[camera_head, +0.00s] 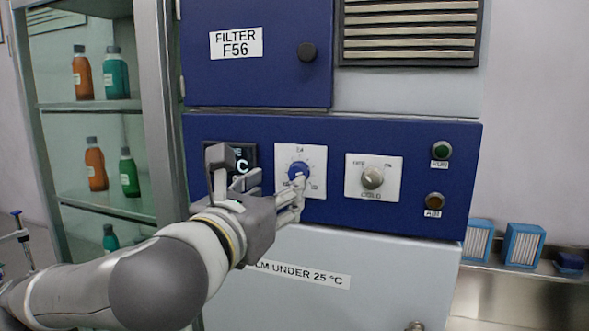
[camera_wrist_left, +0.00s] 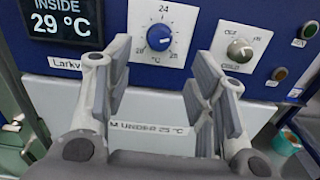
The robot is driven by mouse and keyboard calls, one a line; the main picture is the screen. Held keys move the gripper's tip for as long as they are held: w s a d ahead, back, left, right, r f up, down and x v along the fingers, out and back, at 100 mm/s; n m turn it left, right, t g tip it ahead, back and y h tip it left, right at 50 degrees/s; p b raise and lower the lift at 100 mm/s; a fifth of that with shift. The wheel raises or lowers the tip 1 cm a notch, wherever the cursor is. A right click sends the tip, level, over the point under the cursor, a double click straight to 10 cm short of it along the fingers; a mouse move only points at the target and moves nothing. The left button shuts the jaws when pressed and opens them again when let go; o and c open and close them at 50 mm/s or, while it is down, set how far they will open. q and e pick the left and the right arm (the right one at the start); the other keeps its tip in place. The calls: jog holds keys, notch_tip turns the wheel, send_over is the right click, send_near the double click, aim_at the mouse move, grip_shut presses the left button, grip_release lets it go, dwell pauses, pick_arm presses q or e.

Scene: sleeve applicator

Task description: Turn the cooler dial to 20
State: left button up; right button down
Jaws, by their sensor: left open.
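The blue cooler dial (camera_head: 299,170) sits on a white plate on the blue panel. In the left wrist view the dial (camera_wrist_left: 159,38) has a number 24 above it and smaller numbers at its sides, hard to read. I cannot tell its exact setting. My left gripper (camera_head: 257,177) is open in front of the panel, its right finger overlapping the dial's lower edge in the head view. In the left wrist view its fingers (camera_wrist_left: 157,75) are spread below the dial with nothing between them. Contact with the dial is not visible. My right gripper is not in view.
A display (camera_wrist_left: 60,20) reads INSIDE 29 °C. A grey knob (camera_head: 372,177) is right of the dial, with green (camera_head: 442,150) and amber (camera_head: 435,201) buttons beyond. A glass cabinet (camera_head: 160,110) with bottles stands left. Blue boxes (camera_head: 523,245) sit at right.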

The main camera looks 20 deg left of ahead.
aim_at(295, 174)
pick_arm(q)
jog(key=w+p, duration=0.3)
jog(key=w, duration=0.5)
jog(key=shift+w+d+r, duration=0.1)
jog(key=shift+w, duration=0.15)
jog(key=shift+w+p, duration=0.35)
jog(key=shift+w, duration=0.1)
jog(key=c, duration=1)
